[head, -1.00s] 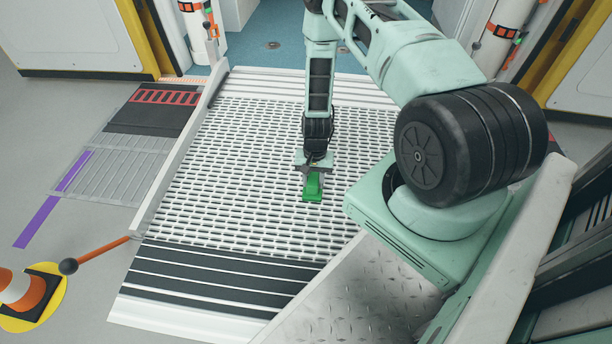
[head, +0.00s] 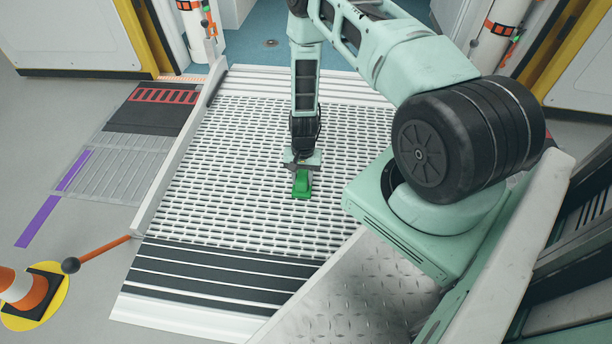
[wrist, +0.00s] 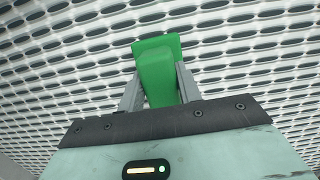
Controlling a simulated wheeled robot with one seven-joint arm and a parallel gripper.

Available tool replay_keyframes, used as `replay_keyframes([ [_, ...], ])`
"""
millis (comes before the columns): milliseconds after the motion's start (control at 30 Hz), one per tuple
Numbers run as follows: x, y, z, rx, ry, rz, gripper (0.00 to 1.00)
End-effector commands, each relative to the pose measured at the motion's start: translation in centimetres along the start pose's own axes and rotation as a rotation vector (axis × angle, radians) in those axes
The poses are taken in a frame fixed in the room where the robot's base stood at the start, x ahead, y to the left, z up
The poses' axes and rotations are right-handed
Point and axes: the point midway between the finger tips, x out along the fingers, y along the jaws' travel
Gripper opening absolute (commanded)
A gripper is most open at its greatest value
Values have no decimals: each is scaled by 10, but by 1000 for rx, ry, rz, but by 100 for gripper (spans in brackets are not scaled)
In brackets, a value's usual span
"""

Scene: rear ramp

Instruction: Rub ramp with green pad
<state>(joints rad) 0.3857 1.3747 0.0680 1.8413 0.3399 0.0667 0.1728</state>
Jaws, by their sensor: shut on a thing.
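The ramp (head: 220,190) is a pale slotted panel with dark striped bands at its near end. The green pad (head: 301,188) is at the middle of the slotted part, slightly right of centre. My gripper (head: 302,170) is shut on the pad's raised green grip and points down at the ramp. In the wrist view the two grey fingers (wrist: 158,92) stand on either side of the green grip, and the pad (wrist: 157,47) lies over the slotted surface (wrist: 60,70). I cannot tell for certain whether the pad touches the ramp.
A pale raised rail (head: 178,165) edges the ramp's left side. An orange rod with a dark ball (head: 104,254) lies beside its near left corner. An orange-and-white cone (head: 22,288) stands on a yellow disc at the lower left. The ramp left of the pad is clear.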

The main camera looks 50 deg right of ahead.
Motion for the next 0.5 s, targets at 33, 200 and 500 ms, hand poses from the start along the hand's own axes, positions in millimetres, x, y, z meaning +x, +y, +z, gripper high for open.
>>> replay_keyframes([
  [33, 0, -4, 0, -2, 0, 0, 16],
  [200, 0, -18, 0, -2, 1, 0, 16],
  [500, 0, -33, -1, -1, 0, 0, 16],
])
